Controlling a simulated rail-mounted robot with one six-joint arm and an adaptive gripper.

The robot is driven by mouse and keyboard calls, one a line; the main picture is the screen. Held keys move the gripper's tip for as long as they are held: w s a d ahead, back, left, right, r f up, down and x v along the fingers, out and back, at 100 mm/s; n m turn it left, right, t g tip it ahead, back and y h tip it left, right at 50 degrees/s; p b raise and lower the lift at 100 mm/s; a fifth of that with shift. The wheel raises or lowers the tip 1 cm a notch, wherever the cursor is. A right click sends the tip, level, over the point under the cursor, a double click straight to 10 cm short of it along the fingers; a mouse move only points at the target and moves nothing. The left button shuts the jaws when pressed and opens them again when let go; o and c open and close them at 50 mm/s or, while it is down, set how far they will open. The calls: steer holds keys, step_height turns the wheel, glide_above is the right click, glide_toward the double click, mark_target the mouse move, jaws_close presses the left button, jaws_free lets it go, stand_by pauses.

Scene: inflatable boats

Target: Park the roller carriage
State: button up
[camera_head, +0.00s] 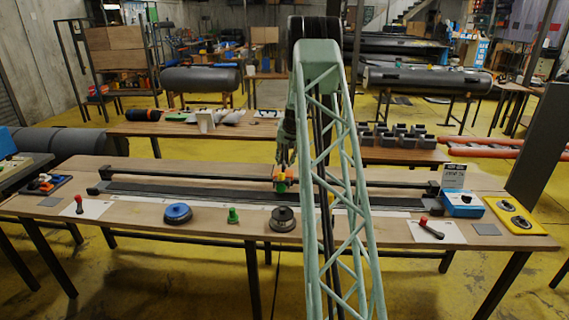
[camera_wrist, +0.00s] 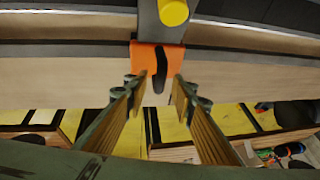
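The roller carriage (camera_head: 292,172) is an orange block with green beside it, on the long rail (camera_head: 390,182) near mid-length in the head view. In the wrist view the orange carriage (camera_wrist: 142,55) is at top centre, with a yellow round roller (camera_wrist: 174,12) above it and a dark slot or strip on its face. My gripper (camera_head: 284,160) is just above the carriage. In the wrist view my gripper (camera_wrist: 162,84) is open, its two fingertips apart at the carriage's lower part. I cannot tell whether they touch it. My arm hides part of the rail.
On the table (camera_head: 350,238) stand a blue disc (camera_head: 178,213), a green piece (camera_head: 233,215), a dark round weight (camera_head: 283,219), and red-handled tools (camera_head: 80,205) on white sheets. A blue box (camera_head: 462,204) and yellow plate (camera_head: 520,216) are at right. Dark end blocks (camera_head: 432,188) close the rail.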

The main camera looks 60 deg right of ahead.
steer(key=shift+w+f, duration=0.15)
steer(key=shift+f, duration=0.05)
steer(key=shift+c, duration=0.5)
jaws_close()
